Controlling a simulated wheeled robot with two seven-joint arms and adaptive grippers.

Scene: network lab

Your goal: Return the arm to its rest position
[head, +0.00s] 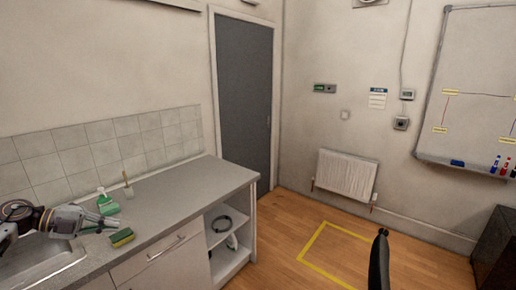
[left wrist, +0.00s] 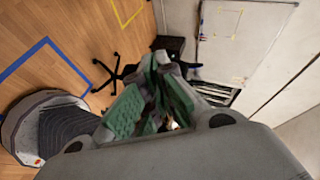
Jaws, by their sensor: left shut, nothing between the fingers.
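My left arm comes in from the left edge in the head view, over the sink. Its gripper (head: 104,221) is above the counter near the sink's right end. In the left wrist view the green-padded fingers (left wrist: 163,65) come together at their tips, with nothing held between them. My right gripper is in neither view.
The grey counter (head: 185,188) carries a yellow-green sponge (head: 122,238), a green bottle-like item (head: 106,204) and a small holder with a brush (head: 128,190), all close to the gripper. The sink (head: 40,262) lies below the arm. A black office chair (left wrist: 112,75) stands on open floor.

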